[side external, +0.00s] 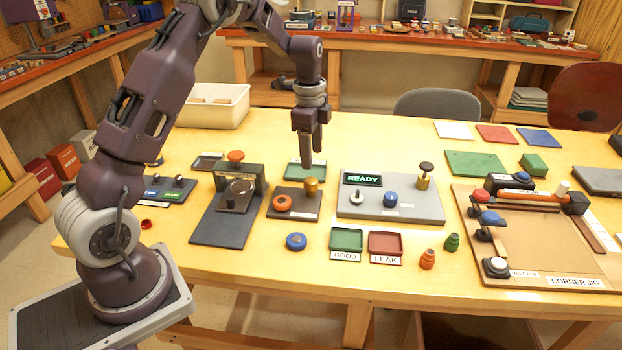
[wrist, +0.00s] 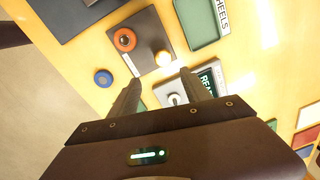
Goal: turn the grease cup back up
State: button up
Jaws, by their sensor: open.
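A small brass cup-like piece (side external: 311,186) stands on a brown board (side external: 292,207), to the right of an orange ring (side external: 283,203); I take it for the grease cup, but cannot tell which way up it is. In the wrist view the brass piece (wrist: 163,58) is washed out by glare, beyond my fingertips. My gripper (side external: 311,158) points down above the table, over the area behind the board. In the wrist view its two fingers (wrist: 161,84) are apart, with nothing held between them.
A grey panel (side external: 410,208) with a READY display (side external: 362,179) stands right of the board. A dark press-like fixture (side external: 236,190) stands left. A green tray (side external: 300,174) lies behind. GOOD (side external: 346,240) and LEAK (side external: 386,243) trays and a blue disc (side external: 296,241) lie in front.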

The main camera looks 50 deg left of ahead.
aim_at(311, 180)
jog(key=shift+m, duration=0.4)
jog(key=f, duration=0.3)
jog(key=a+f, duration=0.1)
jog(key=f, duration=0.5)
jog(key=shift+w+a+f, duration=0.15)
jog(key=shift+w+f, duration=0.15)
jog(key=shift+w, duration=0.05)
grip_shut()
